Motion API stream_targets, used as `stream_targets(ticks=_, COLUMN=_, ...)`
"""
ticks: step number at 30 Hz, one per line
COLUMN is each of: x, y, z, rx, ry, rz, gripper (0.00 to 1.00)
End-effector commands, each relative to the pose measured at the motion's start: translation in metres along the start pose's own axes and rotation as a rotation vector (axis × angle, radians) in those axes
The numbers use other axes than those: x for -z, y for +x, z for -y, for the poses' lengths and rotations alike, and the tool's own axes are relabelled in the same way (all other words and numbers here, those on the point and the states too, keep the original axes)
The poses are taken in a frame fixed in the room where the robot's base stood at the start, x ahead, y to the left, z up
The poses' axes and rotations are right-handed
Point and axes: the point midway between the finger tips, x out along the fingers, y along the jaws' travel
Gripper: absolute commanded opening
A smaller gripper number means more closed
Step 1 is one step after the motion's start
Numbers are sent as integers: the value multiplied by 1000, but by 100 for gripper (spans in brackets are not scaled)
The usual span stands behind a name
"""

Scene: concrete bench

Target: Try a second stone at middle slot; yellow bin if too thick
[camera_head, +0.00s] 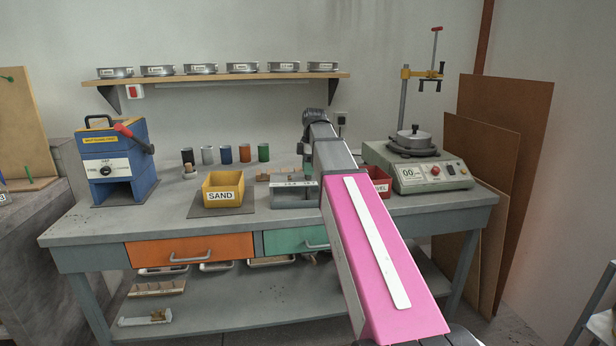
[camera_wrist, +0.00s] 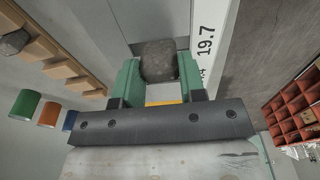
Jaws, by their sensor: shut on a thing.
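My gripper (camera_wrist: 157,76) shows in the wrist view, its two green fingers shut on a dark grey, roughly square stone (camera_wrist: 158,56). The stone is over the grey slot gauge (camera_wrist: 112,32); I cannot tell whether it touches it or sits in a slot. A white label reading 19.7 (camera_wrist: 206,30) lies to the right of the stone. In the head view the gauge (camera_head: 293,199) stands mid-bench, partly behind my pink arm, which hides the fingers. The yellow bin marked SAND (camera_head: 222,198) stands left of the gauge.
A wooden tray (camera_wrist: 62,69) with a dark stone (camera_wrist: 14,43) lies left in the wrist view. A partly hidden red bin (camera_head: 382,187) stands right of my arm. Coloured cups (camera_head: 226,154), a blue machine (camera_head: 117,160) and a sieve shaker (camera_head: 418,172) occupy the back and ends.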

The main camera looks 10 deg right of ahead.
Motion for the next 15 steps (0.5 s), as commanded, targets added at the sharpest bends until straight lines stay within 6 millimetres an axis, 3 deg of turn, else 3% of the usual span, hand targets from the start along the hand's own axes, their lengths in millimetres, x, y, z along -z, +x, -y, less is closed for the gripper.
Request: stream_targets(ticks=15, x=3, y=-21, z=0, rx=0, ry=0, rz=-1, gripper=13)
